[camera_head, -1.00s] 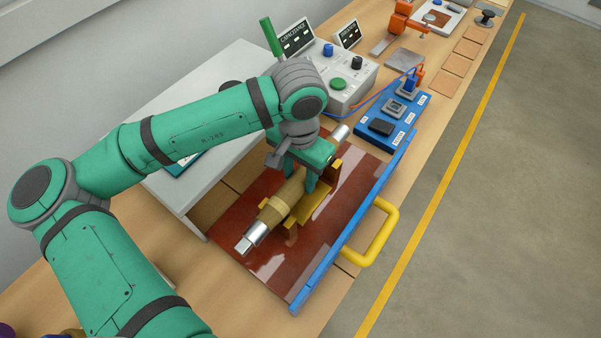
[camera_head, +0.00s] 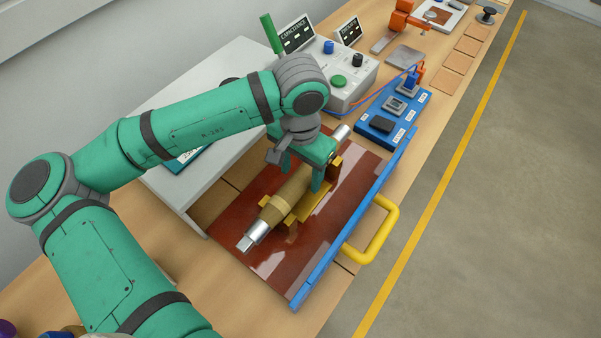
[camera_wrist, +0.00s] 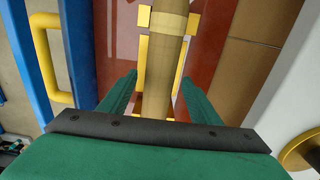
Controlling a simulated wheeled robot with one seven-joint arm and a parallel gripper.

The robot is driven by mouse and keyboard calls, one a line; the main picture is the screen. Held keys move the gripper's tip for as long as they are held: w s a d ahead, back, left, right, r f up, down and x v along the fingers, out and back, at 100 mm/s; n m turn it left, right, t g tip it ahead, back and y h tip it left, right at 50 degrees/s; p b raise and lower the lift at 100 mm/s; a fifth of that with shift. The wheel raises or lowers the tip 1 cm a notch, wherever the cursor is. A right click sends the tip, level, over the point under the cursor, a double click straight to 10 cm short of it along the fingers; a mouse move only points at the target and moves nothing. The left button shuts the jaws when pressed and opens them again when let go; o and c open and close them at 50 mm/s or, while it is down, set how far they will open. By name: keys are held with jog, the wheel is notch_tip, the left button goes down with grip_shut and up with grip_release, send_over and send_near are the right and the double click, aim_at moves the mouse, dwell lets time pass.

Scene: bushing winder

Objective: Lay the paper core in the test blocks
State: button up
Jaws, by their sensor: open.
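The paper core (camera_head: 292,188), a tan roll with silvery metal ends, lies lengthwise in the yellow test blocks (camera_head: 313,207) on a red-brown board (camera_head: 290,263). In the wrist view the core (camera_wrist: 168,24) runs along the yellow blocks (camera_wrist: 143,48). My gripper (camera_head: 303,180) is over the core's far half, its fingers on either side. In the wrist view my gripper (camera_wrist: 157,88) is open, with a finger to each side of the core and gaps between. The core's far part is partly hidden behind my gripper in the head view.
A blue rail (camera_head: 345,235) with a yellow handle (camera_head: 384,235) edges the board. A grey-white raised table (camera_head: 195,110) stands left. Beyond are a meter box (camera_head: 340,85) and a blue socket panel (camera_head: 385,125) with cables.

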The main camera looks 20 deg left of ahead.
aim_at(301, 175)
notch_tip(301, 175, up, 12)
dwell(0.4)
jog(key=shift+w, duration=0.1)
jog(key=shift+d, duration=0.1)
